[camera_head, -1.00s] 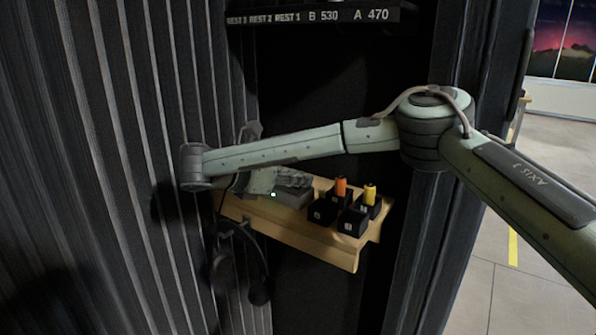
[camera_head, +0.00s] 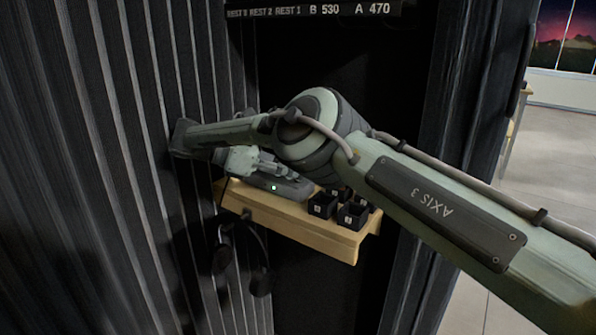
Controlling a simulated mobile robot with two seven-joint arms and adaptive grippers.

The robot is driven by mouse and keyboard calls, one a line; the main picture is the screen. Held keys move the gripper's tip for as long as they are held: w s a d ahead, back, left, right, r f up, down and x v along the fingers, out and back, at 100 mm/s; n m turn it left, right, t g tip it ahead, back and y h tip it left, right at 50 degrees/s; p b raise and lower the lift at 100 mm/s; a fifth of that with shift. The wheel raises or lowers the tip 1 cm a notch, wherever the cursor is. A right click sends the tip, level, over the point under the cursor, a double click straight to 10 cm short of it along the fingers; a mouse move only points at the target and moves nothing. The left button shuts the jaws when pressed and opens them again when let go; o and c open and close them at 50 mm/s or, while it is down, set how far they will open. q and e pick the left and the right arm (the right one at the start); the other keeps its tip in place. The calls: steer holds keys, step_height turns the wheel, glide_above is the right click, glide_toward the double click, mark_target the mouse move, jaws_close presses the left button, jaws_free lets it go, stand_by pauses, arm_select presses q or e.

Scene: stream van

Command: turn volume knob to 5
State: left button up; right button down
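A dark grey device (camera_head: 292,187) with a small green light sits on the wooden shelf (camera_head: 320,238). I cannot make out a volume knob or its setting; my arm and gripper cover much of the device. My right arm comes in from the right and bends back toward the shelf. My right gripper (camera_head: 278,172) is over the device's upper left part, close to or touching it. Its fingers are too small and merged with the device to tell whether they are open or shut. My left gripper is not in view.
Small black boxes (camera_head: 352,216) with white marks stand on the shelf's right side, partly under my arm. Dark headphones (camera_head: 260,284) hang below the shelf at the left. A ribbed dark wall (camera_head: 110,200) is close on the left. A sign (camera_head: 340,9) hangs above.

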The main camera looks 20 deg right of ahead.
steer(key=shift+f, duration=0.1)
stand_by(0.4)
steer(key=c, duration=1.6)
jaws_free()
steer(key=shift+o, duration=0.5)
